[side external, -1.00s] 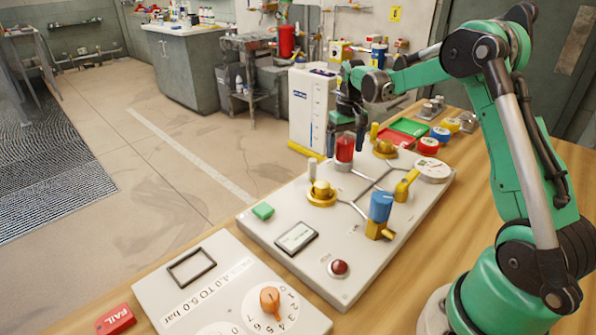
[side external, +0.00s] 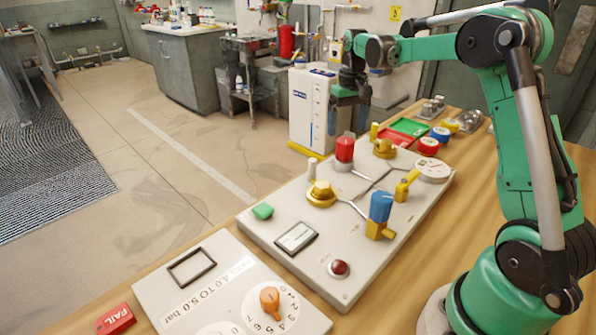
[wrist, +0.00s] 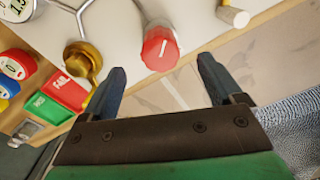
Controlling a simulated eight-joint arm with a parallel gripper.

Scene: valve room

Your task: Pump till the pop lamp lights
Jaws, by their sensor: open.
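A pale panel (side external: 270,222) carries a red-topped cylinder (side external: 345,149) near its far edge, which also shows in the wrist view (wrist: 159,49). My gripper (side external: 347,126) is open and empty above this cylinder; in the wrist view its fingers (wrist: 162,70) are apart, just short of the red top. A dark red dome (side external: 339,268), looking like a lamp, sits at the panel's near corner and shows no clear glow. A blue knob (side external: 381,206) on a brass body, brass fittings (side external: 321,190) and a round dial (side external: 433,169) stand on the panel. A small display (side external: 296,237) is unreadable.
A second panel (side external: 205,300) with an orange pointer knob (side external: 270,298) lies in front. Green (side external: 409,127) and red trays and round red and blue pieces stand behind. The wooden bench (side external: 480,205) is clear at right.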

